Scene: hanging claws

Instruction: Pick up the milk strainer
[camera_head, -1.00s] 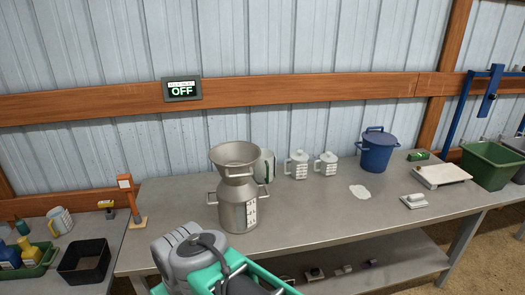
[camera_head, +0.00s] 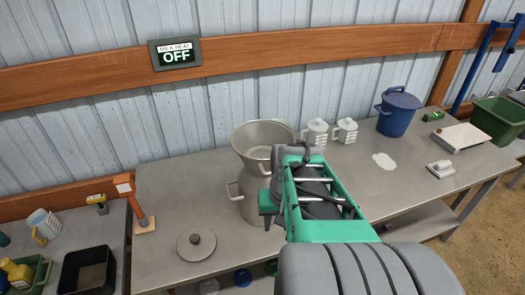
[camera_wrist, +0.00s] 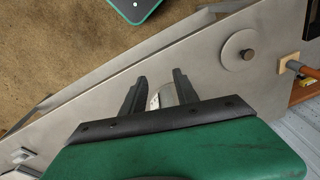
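The milk strainer (camera_head: 263,142) is a wide metal funnel-shaped bowl with a perforated bottom. It sits upright on the mouth of the metal milk can (camera_head: 250,200). My green gripper reaches in from the lower right in the head view, in front of the can's right side, and hides part of it. Its fingertips do not show clearly there. In the wrist view my gripper (camera_wrist: 158,90) has two dark fingers spread apart. A small pale curved piece with markings shows between them, perhaps part of the can. I cannot tell whether the fingers touch it.
A round lid with a knob (camera_head: 196,244) lies on the metal table left of the can. Two white jugs (camera_head: 330,131), a blue bucket (camera_head: 397,115) and a white spill (camera_head: 384,160) are to the right. An orange-topped post (camera_head: 133,203) stands at left. The table between is clear.

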